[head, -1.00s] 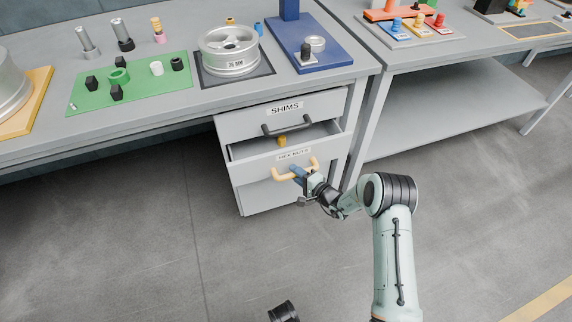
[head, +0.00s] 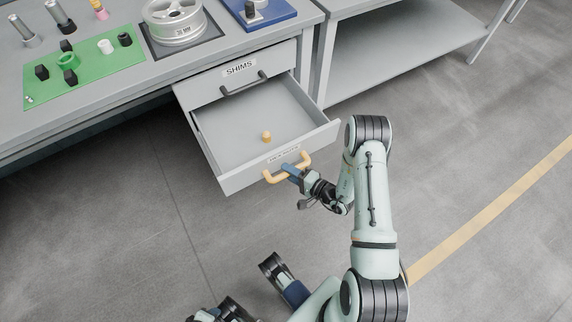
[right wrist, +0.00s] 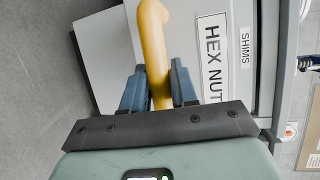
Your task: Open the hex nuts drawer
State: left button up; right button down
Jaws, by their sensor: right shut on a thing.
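The hex nuts drawer (head: 235,180) stands pulled well out of the grey cabinet, below the shims drawer (head: 222,95). Its label (right wrist: 213,62) reads HEX NUT in the right wrist view, with the end cut off. Its yellow bar handle (head: 274,178) is on the front; it also shows in the right wrist view (right wrist: 154,40). My right gripper (head: 291,171) is shut on this handle, with a blue finger on each side of the bar in the right wrist view (right wrist: 160,88). My left gripper's fingers do not show.
A small yellow-orange piece (head: 266,136) stands in the open drawer. The shims drawer is shut, with a dark handle. The workbench above holds a green mat (head: 90,85) and a metal wheel (head: 175,22). Bare floor lies before the drawer.

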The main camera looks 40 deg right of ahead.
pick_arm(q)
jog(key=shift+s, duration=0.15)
pick_arm(e)
jog(key=shift+s, duration=0.25)
jog(key=c, duration=1)
grip_release()
jog(key=shift+o, duration=0.2)
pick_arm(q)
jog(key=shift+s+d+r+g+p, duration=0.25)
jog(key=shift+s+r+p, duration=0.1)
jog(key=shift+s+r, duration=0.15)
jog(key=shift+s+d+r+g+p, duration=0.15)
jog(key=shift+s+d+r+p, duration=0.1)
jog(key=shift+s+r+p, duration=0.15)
pick_arm(e)
jog(key=v, duration=1.3)
jog(key=shift+s, duration=0.2)
jog(key=shift+r, duration=0.15)
